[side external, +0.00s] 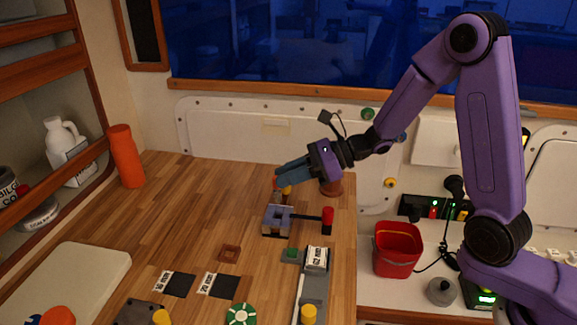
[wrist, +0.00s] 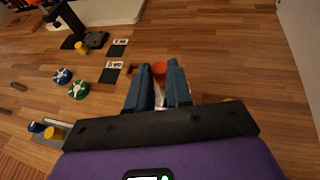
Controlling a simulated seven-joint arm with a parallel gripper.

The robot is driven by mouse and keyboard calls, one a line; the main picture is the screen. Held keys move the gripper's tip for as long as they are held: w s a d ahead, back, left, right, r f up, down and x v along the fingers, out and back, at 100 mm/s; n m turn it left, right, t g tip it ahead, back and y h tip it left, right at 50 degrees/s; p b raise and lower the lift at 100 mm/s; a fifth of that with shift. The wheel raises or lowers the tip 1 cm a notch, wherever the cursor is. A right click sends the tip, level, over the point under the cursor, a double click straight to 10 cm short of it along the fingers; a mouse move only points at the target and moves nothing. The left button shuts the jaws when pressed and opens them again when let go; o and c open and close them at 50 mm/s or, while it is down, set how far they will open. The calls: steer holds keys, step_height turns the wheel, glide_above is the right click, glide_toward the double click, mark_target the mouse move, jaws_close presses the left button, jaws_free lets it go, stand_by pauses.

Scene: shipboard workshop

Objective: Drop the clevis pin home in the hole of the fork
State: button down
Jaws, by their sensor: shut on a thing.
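My gripper (side external: 279,182) has teal fingers and reaches in from the right, above the fork. It is shut on the clevis pin (wrist: 159,68), whose red-orange head shows between the fingertips in the wrist view. In the side view a bit of red shows at the tips, with a yellow and brown part just below them. The fork (side external: 270,222) is a grey-blue block on the wooden bench, joined to a dark rod with a red end (side external: 327,217). The pin looks to be above the fork and apart from it. The fork's hole cannot be made out.
Right of the fork, a grey rail (side external: 313,288) carries a labelled white block. Labelled dark cards (side external: 223,286), a brown square frame (side external: 229,253) and a green-white disc (side external: 241,314) lie toward the front. A red bucket (side external: 398,250) stands off the bench's right edge. The bench's left middle is clear.

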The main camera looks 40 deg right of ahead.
steer(key=shift+f, duration=1.5)
steer(key=shift+f, duration=2.05)
stand_by(0.4)
steer(key=c, duration=1)
jaws_free()
steer(key=shift+o, duration=0.2)
steer(key=v, duration=1.7)
steer(key=shift+d, duration=0.2)
steer(key=shift+s+r, duration=0.1)
